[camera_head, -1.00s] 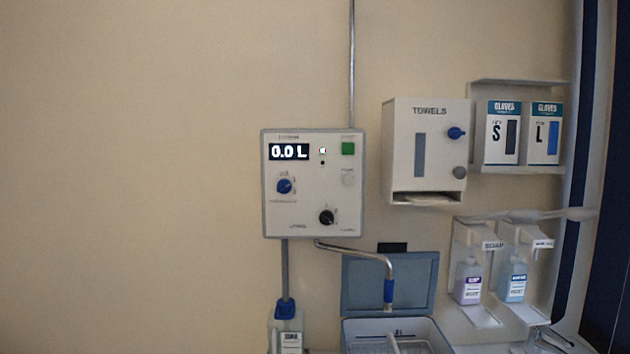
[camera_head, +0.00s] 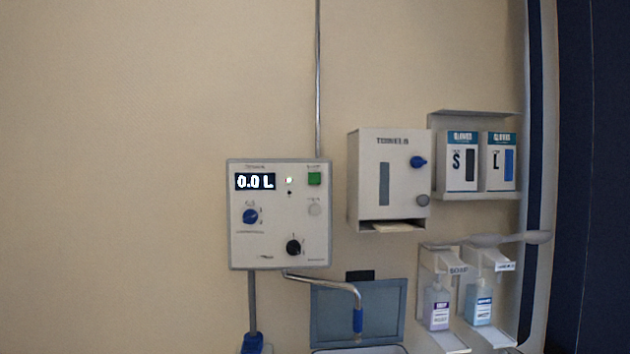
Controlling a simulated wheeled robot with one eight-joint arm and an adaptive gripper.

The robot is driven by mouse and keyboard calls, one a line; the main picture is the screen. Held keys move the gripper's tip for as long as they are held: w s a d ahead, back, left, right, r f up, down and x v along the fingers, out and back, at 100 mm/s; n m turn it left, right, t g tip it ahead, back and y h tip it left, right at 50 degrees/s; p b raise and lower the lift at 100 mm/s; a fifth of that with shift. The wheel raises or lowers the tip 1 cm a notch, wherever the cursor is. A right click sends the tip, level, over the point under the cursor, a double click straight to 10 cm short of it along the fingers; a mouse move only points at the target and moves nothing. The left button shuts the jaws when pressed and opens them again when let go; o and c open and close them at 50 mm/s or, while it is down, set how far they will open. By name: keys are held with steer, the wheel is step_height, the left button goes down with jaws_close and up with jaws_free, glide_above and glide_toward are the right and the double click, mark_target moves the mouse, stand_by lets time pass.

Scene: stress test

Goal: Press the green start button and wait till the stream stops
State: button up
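A blue knob (camera_head: 250,216), a black knob (camera_head: 293,247) and a pale round button (camera_head: 314,210) are also on the panel. A bent metal spout (camera_head: 335,283) with a blue tip (camera_head: 358,319) comes out below it. No stream is visible from the tip. My gripper is not in view.
A towel dispenser (camera_head: 365,150) hangs right of the panel, with glove boxes (camera_head: 461,160) on a shelf farther right. Soap and sanitiser bottles (camera_head: 437,308) stand in wall holders below. The wall at left is bare.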

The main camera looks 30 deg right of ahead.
jaws_close()
stand_by(1.0)
